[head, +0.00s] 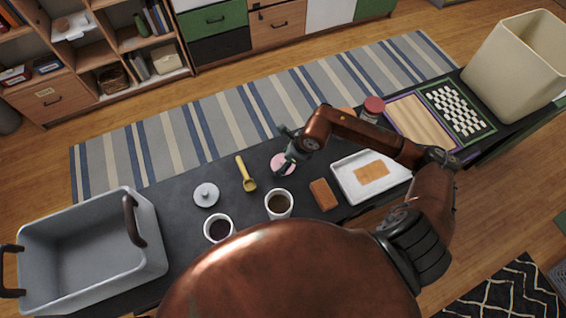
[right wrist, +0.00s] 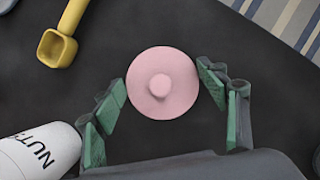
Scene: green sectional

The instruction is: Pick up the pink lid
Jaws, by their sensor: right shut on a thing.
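The pink lid (head: 282,163) is a flat round disc by the far edge of the dark table. In the right wrist view, the pink lid (right wrist: 162,83) shows its round knob facing the camera. My right gripper (head: 285,165) is over the lid and hides part of it in the head view. In the right wrist view, my right gripper (right wrist: 162,90) has its green-padded fingers on the left and right edges of the lid, shut on it. Whether the lid is clear of the table is hard to tell. My left gripper is out of view.
A yellow scoop (head: 246,174) and a grey-white lid (head: 206,194) lie to the left. Two cups of dark liquid (head: 279,204) (head: 218,228) stand nearer. A brown block (head: 323,194), white tray (head: 345,180) and red-lidded jar (head: 373,108) are to the right. A grey basket (head: 85,270) is far left.

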